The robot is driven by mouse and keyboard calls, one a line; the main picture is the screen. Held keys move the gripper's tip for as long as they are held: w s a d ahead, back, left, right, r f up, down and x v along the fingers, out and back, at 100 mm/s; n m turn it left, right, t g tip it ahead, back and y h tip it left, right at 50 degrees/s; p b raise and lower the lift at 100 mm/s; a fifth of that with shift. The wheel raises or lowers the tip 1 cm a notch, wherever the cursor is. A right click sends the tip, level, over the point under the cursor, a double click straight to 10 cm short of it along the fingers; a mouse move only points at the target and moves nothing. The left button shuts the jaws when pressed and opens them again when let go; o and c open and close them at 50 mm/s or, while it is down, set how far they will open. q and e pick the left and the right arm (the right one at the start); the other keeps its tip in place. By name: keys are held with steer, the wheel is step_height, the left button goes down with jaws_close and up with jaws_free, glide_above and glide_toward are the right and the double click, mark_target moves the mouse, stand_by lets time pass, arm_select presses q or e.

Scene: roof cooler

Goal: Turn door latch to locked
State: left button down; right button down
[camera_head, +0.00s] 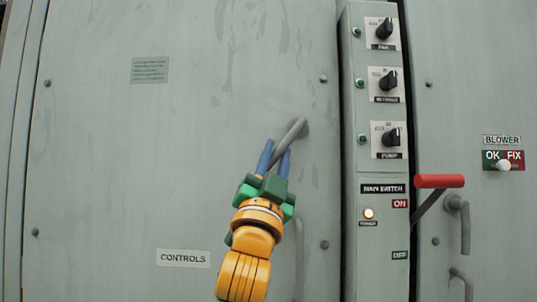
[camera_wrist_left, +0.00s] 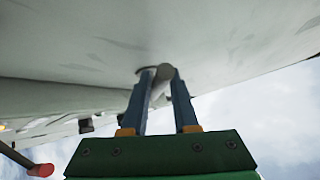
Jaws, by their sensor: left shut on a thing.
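The door latch (camera_head: 296,129) is a grey bar handle near the right edge of the large grey-green door (camera_head: 150,160) labelled CONTROLS. It slants down and left from its round pivot. My left gripper (camera_head: 274,157) comes from below, its two blue fingers on either side of the bar's lower part, shut on it. In the left wrist view the latch's grey bar (camera_wrist_left: 165,73) shows between the fingertips of the gripper (camera_wrist_left: 162,82), close under the door face. The fingers hide part of the bar. My right gripper is in neither view.
Right of the door, a narrow panel (camera_head: 375,235) carries several black knobs and a main switch with a red-handled lever (camera_head: 438,181) sticking out. A blower door (camera_head: 475,120) with its own grey latch (camera_head: 463,222) stands further right. A fixed handle (camera_head: 298,258) sits below my gripper.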

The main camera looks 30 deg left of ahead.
arm_select(q)
steer(key=shift+w+d+f+h, duration=0.1)
steer(key=shift+w+f+h, duration=0.05)
steer(key=shift+h, duration=0.15)
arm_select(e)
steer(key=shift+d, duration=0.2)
arm_select(q)
steer(key=c, duration=1.1)
jaws_free()
steer(key=o, duration=0.3)
steer(key=shift+w+d, duration=0.15)
steer(key=shift+w, duration=0.1)
steer(key=s+d+f+b, duration=0.1)
steer(key=f+b, duration=0.1)
steer(key=s+d+f+b, duration=0.1)
steer(key=f+b, duration=0.1)
steer(key=s+d+f+b, duration=0.1)
steer(key=s+f+b, duration=0.1)
steer(key=b, duration=0.1)
steer(key=shift+s+d, duration=0.1)
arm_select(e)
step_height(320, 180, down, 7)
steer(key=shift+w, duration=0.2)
